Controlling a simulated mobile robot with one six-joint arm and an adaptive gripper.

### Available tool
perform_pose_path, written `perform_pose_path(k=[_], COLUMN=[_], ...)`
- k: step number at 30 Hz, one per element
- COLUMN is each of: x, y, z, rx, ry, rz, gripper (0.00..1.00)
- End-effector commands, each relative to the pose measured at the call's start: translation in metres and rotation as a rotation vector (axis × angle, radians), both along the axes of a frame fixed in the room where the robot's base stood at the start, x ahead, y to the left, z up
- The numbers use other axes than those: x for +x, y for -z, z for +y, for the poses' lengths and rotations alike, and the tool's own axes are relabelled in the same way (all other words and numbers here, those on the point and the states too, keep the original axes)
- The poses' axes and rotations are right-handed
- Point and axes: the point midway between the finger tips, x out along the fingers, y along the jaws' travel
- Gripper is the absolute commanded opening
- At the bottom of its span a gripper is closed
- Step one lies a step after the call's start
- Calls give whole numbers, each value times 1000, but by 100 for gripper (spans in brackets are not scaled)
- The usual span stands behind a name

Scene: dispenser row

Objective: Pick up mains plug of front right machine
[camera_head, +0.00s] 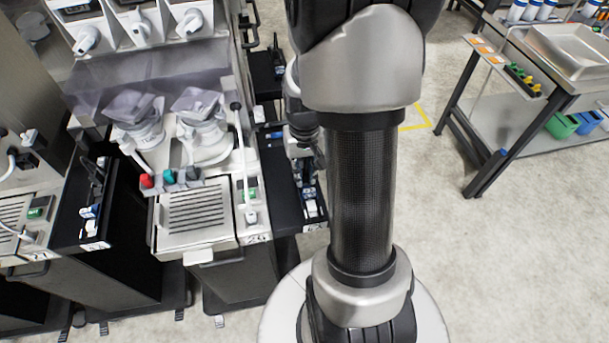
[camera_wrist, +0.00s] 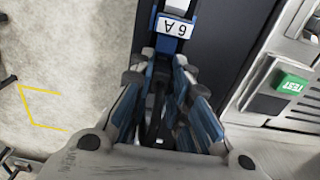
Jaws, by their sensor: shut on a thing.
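The front right machine (camera_head: 238,263) has a steel drip tray and a black side shelf (camera_head: 284,215) along its right side. My gripper (camera_head: 306,158) is over this shelf, partly hidden behind my arm. In the wrist view my gripper (camera_wrist: 160,108) has its blue-grey fingers closed in around a dark piece (camera_wrist: 154,128), which I take to be the mains plug. The fingers cover most of it, so its shape and any cord are unclear. Just beyond the fingertips is a blue part with a white "6 A" label (camera_wrist: 175,27).
A green TEST button (camera_wrist: 293,84) is on the machine beside the shelf. Another machine with a dark side shelf (camera_head: 82,215) stands at left. A steel sink bench (camera_head: 490,150) with bins is at right. The floor between (camera_head: 480,260) is clear.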

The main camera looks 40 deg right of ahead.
Motion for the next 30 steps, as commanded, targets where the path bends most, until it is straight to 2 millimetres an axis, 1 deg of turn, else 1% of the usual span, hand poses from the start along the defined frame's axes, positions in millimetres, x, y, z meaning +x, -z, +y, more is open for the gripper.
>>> perform_pose_path(k=[1, 3, 4, 13, 17, 20, 23, 26, 30], x=[0, 0, 0, 0, 1, 1, 1, 1, 1], y=[0, 0, 0, -1, -7, -17, -34, -60, -102], z=[0, 0, 0, 0, 0, -1, -1, -1, -1], rx=[0, 0, 0, -1, -1, -2, -3, -4, -4], ry=[0, 0, 0, 0, 0, 0, 0, 0, 0], rz=[0, 0, 0, -1, -2, -3, -5, -6, -7], gripper=[5, 1, 0, 0, 0, 0, 0, 0, 0])
